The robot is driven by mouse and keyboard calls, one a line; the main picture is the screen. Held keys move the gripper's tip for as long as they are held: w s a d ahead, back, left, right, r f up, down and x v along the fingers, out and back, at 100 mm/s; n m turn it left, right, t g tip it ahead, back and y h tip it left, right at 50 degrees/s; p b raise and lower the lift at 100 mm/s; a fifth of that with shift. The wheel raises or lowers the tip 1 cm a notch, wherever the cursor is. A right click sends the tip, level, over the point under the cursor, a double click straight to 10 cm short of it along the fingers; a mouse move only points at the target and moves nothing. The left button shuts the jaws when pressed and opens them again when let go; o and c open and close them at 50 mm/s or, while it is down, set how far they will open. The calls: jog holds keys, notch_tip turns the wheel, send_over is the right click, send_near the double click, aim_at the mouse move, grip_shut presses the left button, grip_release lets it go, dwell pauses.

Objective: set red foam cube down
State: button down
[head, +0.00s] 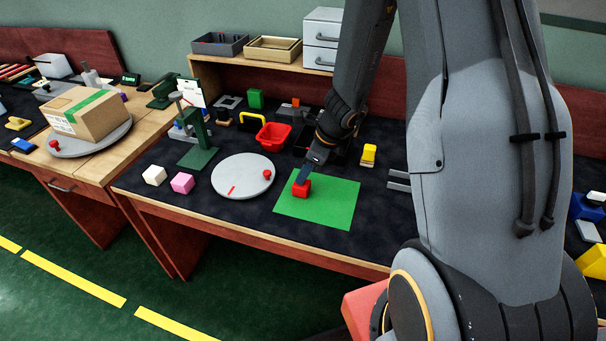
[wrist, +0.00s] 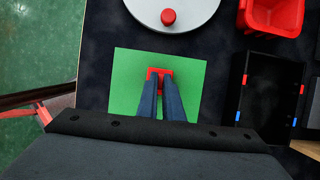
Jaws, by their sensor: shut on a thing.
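The red foam cube (head: 301,188) is at my gripper's fingertips, over the left part of the green mat (head: 335,203). My gripper (head: 303,178) points down and is shut on the cube. In the wrist view the cube (wrist: 160,73) shows between the two dark fingers (wrist: 161,88), above the middle of the green mat (wrist: 125,82). Part of the cube is hidden by the fingers. I cannot tell whether its underside touches the mat.
A round grey turntable (head: 243,183) with a red knob (head: 267,174) stands left of the mat. A red bin (head: 273,136) and a black tray (wrist: 270,88) are close by. Bare mat surrounds the cube.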

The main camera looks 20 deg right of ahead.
jog(key=shift+f, duration=0.1)
jog(key=c, duration=1.9)
grip_release()
